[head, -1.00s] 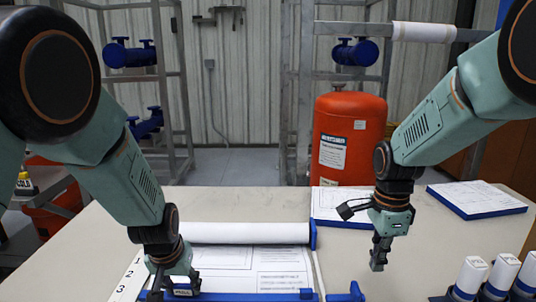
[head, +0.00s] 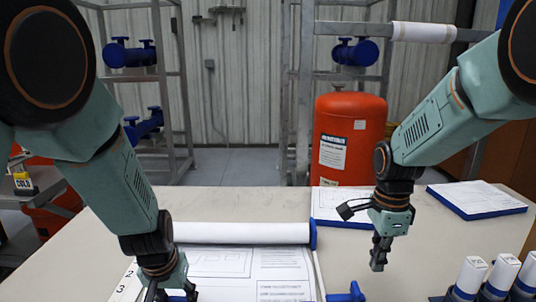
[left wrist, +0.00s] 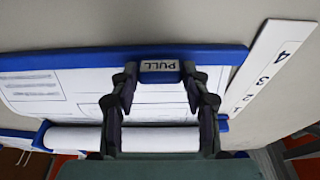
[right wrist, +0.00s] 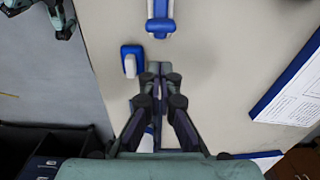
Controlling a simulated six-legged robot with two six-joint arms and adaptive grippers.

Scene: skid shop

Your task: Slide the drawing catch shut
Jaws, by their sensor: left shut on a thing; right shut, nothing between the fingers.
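The drawing (head: 280,262) lies on the table below a white roller (head: 240,232) with a blue end plate (head: 312,236). My left gripper (head: 168,294) is at the drawing's near edge. In the left wrist view its fingers (left wrist: 160,76) are shut on the blue PULL tab (left wrist: 160,66) of the drawing's blue bar (left wrist: 70,60). A blue piece (head: 345,293), apparently the catch, sits right of the drawing, cut by the frame; a blue-and-white block (right wrist: 131,58) in the right wrist view may be it. My right gripper (head: 378,258) is shut and empty above the table, right of it.
A numbered strip (head: 124,284) runs along the drawing's left side. White-capped blue holders (head: 470,274) stand at the front right. Blue-edged paper stacks (head: 477,199) lie at the right and behind the right gripper. A red tank (head: 348,140) stands behind the table.

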